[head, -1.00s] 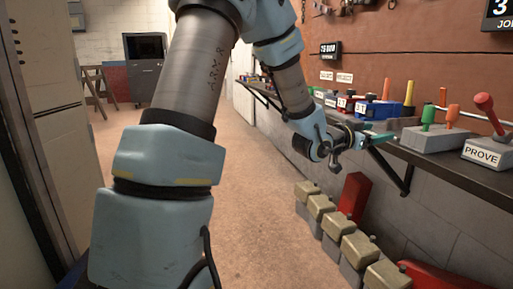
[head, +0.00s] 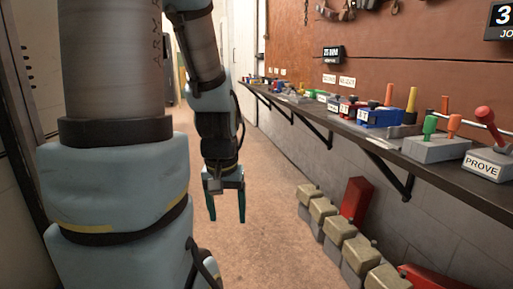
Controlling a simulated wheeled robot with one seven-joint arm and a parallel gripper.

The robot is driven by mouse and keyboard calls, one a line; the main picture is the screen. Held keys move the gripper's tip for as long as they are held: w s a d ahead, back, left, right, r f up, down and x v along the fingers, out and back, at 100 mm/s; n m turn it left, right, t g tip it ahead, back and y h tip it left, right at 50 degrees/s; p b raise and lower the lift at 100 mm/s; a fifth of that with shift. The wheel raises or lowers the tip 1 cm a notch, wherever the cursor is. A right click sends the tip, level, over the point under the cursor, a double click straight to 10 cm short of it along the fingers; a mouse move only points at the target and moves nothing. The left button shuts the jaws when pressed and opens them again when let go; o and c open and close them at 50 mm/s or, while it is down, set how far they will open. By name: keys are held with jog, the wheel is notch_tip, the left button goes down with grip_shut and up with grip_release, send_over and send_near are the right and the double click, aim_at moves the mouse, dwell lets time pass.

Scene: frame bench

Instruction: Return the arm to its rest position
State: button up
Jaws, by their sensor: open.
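My gripper (head: 226,208) hangs below my arm near the middle of the head view, its two dark teal fingers pointing down and spread apart. It is open, with nothing between the fingers. It is over the aisle floor (head: 260,232), to the left of the wall shelf (head: 415,160) and clear of it. My arm fills the left part of the view and hides what is behind it.
The shelf along the right wall holds a grey block with green and orange handles (head: 433,150), a PROVE box (head: 485,163), a blue box (head: 380,117) and several others. Boxy tan-topped objects (head: 340,228) and a red one (head: 356,198) stand below. A cabinet (head: 22,75) is at left.

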notch_tip(320, 180, up, 24)
jog(key=p, duration=2.2)
jog(key=shift+f, duration=0.25)
